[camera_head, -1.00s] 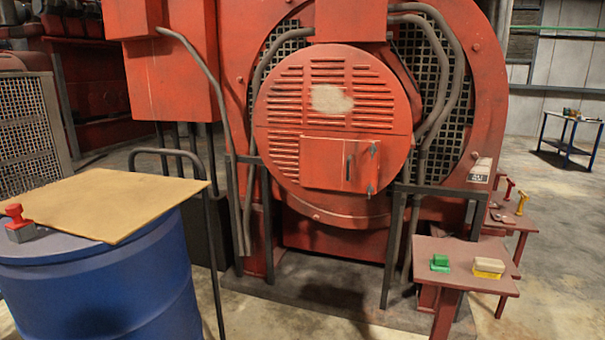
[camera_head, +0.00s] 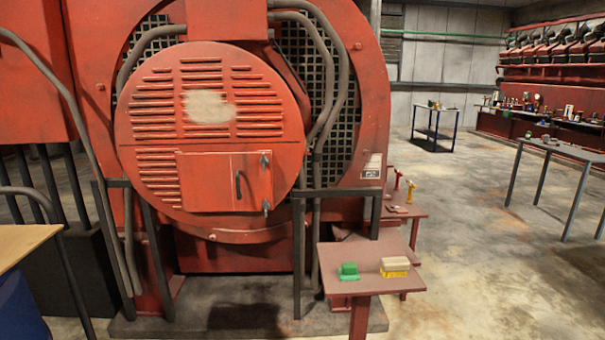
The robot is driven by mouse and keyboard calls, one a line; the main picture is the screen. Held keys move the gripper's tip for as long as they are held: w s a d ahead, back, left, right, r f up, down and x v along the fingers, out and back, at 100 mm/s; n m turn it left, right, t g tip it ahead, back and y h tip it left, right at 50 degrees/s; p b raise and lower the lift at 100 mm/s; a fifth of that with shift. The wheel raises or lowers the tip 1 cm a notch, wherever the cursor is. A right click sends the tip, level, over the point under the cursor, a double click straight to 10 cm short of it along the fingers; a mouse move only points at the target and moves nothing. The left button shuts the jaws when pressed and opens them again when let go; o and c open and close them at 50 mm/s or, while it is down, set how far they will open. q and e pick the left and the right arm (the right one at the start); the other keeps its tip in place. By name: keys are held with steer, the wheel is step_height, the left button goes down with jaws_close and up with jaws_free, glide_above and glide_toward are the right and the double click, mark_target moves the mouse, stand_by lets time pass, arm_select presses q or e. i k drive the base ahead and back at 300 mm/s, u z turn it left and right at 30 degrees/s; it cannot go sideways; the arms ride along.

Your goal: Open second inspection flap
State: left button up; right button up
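A red rectangular inspection flap (camera_head: 223,182) is set in the lower part of the round louvred cover (camera_head: 210,130) of a red engine. The flap looks shut. It has a dark vertical handle (camera_head: 238,185) right of its middle and two small metal fittings (camera_head: 266,184) along its right edge. No other flap shows clearly, so I cannot tell from this view which one is the second. Neither of my grippers is in view.
A small red table (camera_head: 370,281) with a green object (camera_head: 348,271) and a yellow-and-cream block (camera_head: 394,267) stands front right of the engine. Dark posts and rails (camera_head: 298,250) stand before the engine. Open floor (camera_head: 470,240) lies to the right, with grey and blue tables beyond.

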mark_target(219, 182)
steer(key=z, duration=0.35)
steer(key=i, duration=0.9)
steer(key=u, duration=0.05)
